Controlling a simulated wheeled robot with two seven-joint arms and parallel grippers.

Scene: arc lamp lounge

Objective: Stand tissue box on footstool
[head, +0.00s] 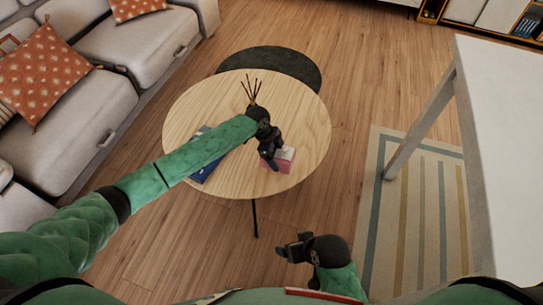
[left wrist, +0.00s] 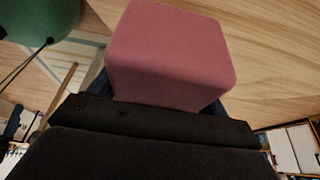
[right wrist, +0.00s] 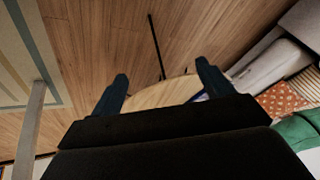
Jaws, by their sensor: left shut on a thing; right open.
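The tissue box is a small pink block (head: 285,162) at the right front part of the round wooden table. My left gripper (head: 271,159) is shut on it from above and hides part of it. In the left wrist view the pink box (left wrist: 170,50) fills the upper middle, held between the fingers. I cannot tell whether its underside touches the tabletop. My right gripper (head: 290,248) is open and empty, low in front of the table; its spread fingers show in the right wrist view (right wrist: 162,75). I cannot make out a footstool for certain in any view.
The round wooden table (head: 190,115) also bears a blue book (head: 205,176) and dark reed sticks (head: 252,90). A dark round top (head: 272,62) sits behind it. A grey sofa (head: 75,125) is at left. A white table (head: 505,130) and striped rug (head: 410,215) are at right.

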